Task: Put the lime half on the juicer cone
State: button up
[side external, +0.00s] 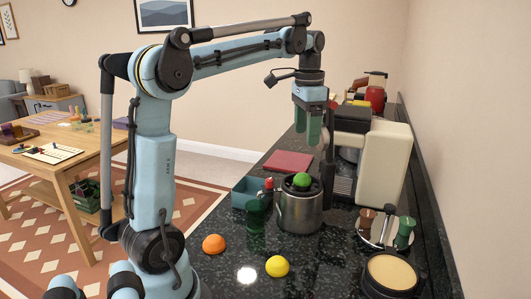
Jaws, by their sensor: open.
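The lime half (302,181) is a round green shape on top of the metal juicer (299,213), with a dark ring around it. Its underside and any cone beneath it are hidden, so I cannot tell how it is seated. My gripper (308,140) points down with its green fingers open and empty.
An orange half (214,243) and a yellow lemon (277,266) lie in front on the dark counter (322,262). A teal bin (243,192) and a dark green object (256,220) stand left of the juicer. A cream machine (383,165) stands close at right. A round container (391,273) is front right.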

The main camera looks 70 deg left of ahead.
jog(key=s+d+f+n+t, duration=0.1)
jog(key=s+d+f+t, duration=0.2)
jog(key=d, duration=0.5)
jog(key=s+d+f+n+t, duration=0.1)
jog(key=s+d+f+t, duration=0.3)
jog(key=d+f, duration=0.4)
jog(key=shift+s+d+f, duration=0.2)
jog(key=shift+s+d, duration=0.35)
jog(key=shift+s, duration=0.2)
